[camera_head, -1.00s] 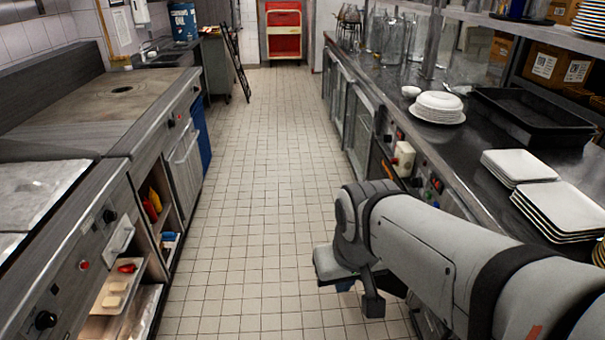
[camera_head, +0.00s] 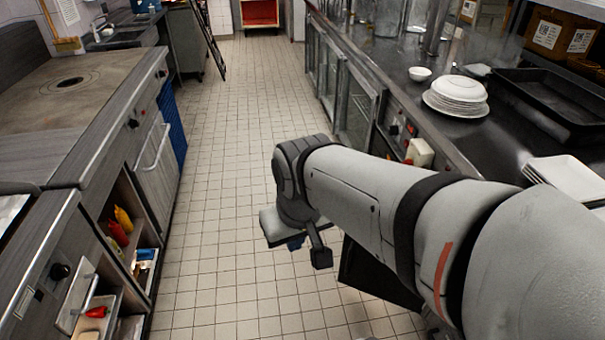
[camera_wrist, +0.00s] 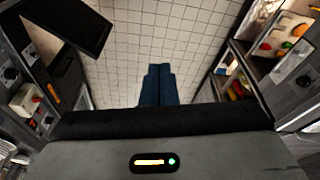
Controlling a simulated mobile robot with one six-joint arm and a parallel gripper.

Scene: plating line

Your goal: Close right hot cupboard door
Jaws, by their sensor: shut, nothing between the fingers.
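An open dark door panel (camera_head: 372,272), which looks like the hot cupboard door, sticks out into the aisle from the right-hand counter. My arm hides part of it in the head view. In the wrist view the dark door (camera_wrist: 72,22) is at the upper left, swung out over the floor. My gripper's blue fingers (camera_wrist: 160,70) are together and empty, over bare tiles, to the right of the door and apart from it. In the head view only a blue bit of my gripper (camera_head: 296,243) shows below the wrist, left of the door.
The tiled aisle (camera_head: 235,130) is clear ahead. The right counter carries stacked plates (camera_head: 457,95), a bowl (camera_head: 419,74) and a black tray (camera_head: 555,95). The left range has open shelves with bottles (camera_head: 122,220) and a drawer (camera_head: 85,300) pulled out.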

